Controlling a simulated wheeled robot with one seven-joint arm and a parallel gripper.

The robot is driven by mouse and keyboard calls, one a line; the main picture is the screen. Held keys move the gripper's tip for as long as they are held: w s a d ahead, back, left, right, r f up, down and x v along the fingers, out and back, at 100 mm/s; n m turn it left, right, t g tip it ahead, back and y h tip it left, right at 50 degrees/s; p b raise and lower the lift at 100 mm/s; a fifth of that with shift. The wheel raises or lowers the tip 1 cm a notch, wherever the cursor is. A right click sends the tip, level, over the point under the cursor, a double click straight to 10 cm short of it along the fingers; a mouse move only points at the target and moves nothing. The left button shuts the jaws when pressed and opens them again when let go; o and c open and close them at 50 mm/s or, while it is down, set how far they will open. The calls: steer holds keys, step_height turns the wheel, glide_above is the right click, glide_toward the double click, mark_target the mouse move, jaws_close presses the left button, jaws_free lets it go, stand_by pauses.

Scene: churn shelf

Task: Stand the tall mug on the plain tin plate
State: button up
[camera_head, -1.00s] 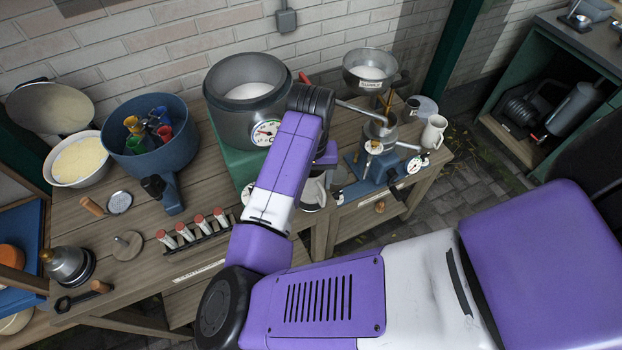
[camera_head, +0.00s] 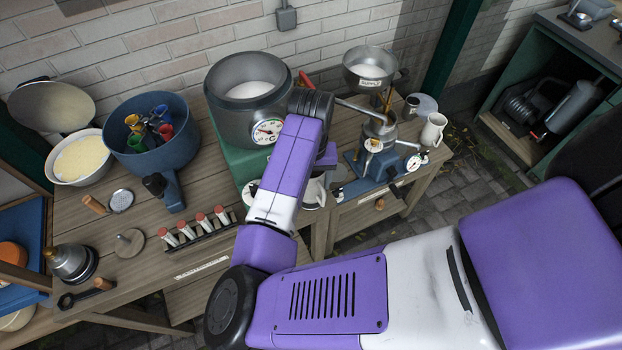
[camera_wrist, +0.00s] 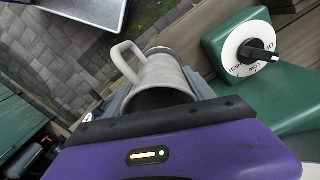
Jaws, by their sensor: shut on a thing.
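A pale grey mug (camera_wrist: 160,74) with a loop handle is in my gripper (camera_wrist: 158,92) in the wrist view. The jaws are shut on it, one finger on each side, and its open mouth faces the camera. In the head view a pale part of the held mug (camera_head: 314,190) shows below my wrist, in front of the green burner. My arm hides much of it there. Another pale mug (camera_head: 433,129) stands at the right end of the bench. I cannot make out the plain tin plate clearly in either view.
The green burner with its white dial (camera_wrist: 250,50) is close to the right of the held mug. A large grey pot (camera_head: 248,100) sits on it. The blue separator (camera_head: 375,168) stands to the right. A rack of red-capped tubes (camera_head: 200,228) lies to the left.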

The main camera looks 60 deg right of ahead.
steer(key=shift+f, duration=0.65)
steer(key=o, duration=1.7)
steer(key=shift+c, duration=0.2)
steer(key=shift+o, duration=0.2)
steer(key=shift+o, duration=1.2)
steer(key=shift+r, duration=2.25)
steer(key=shift+s+a, duration=0.1)
